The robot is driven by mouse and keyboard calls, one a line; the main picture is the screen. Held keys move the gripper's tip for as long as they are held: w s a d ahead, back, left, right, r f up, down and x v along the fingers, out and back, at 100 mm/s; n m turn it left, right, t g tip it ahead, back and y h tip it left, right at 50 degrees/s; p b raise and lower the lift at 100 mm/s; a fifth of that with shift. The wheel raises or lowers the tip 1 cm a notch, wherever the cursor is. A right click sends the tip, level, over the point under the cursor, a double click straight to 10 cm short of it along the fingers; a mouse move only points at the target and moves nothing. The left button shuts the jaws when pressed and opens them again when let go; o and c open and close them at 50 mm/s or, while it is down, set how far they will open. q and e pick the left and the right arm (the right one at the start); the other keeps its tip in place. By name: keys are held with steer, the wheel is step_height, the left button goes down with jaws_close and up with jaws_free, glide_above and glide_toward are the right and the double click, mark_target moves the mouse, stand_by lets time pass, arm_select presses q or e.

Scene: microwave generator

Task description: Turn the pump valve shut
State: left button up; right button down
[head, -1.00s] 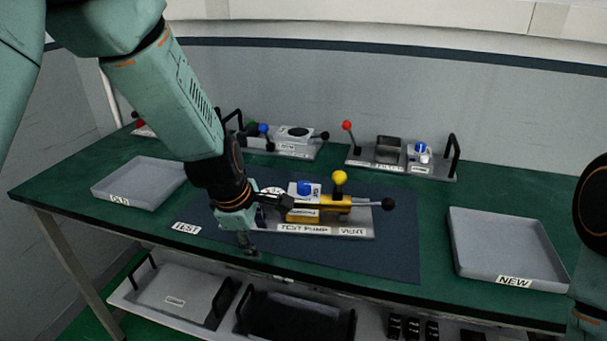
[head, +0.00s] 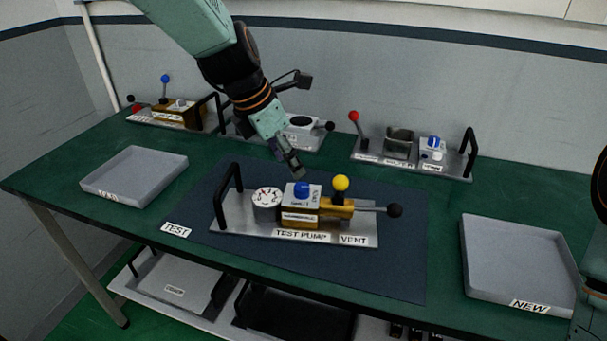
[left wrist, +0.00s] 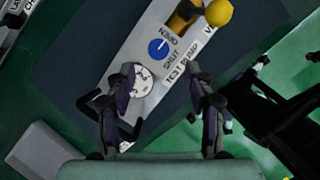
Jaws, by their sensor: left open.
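The test pump (head: 300,235) stands on the dark mat, with a round gauge (head: 267,200), a yellow ball knob (head: 341,183) and a black-ended vent lever (head: 395,210). Its pump valve is a blue knob (head: 302,189) on a white plate marked OPEN and SHUT. The valve also shows in the left wrist view (left wrist: 158,48), but its exact setting is too small to tell. My left gripper (head: 294,171) is open and empty, above and just behind the valve, apart from it. In the left wrist view its fingers (left wrist: 162,80) straddle the view below the knob. My right gripper is out of view.
Other fixtures stand along the back: one with a blue-ball lever (head: 165,80), one behind my left gripper (head: 305,124), and one with a red-ball lever (head: 353,117). Grey trays lie at left (head: 135,174) and right (head: 515,262). The mat (head: 390,270) in front of the pump is clear.

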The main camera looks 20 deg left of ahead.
mark_target(302, 187)
arm_select(q)
steer(key=b+x, duration=0.1)
steer(key=x, duration=0.5)
steer(key=shift+w+f+b, duration=0.1)
steer(key=shift+f+b, duration=0.05)
steer(key=shift+b, duration=0.2)
steer(key=shift+w+f, duration=0.1)
steer(key=shift+f, duration=0.45)
steer(key=shift+w+f, duration=0.2)
steer(key=shift+f, duration=0.05)
steer(key=shift+d, duration=0.1)
steer(key=shift+s+d+r, duration=0.1)
steer(key=c, duration=0.3)
steer(key=shift+a, duration=0.2)
steer(key=c, duration=0.4)
steer(key=shift+d, duration=0.1)
jaws_close()
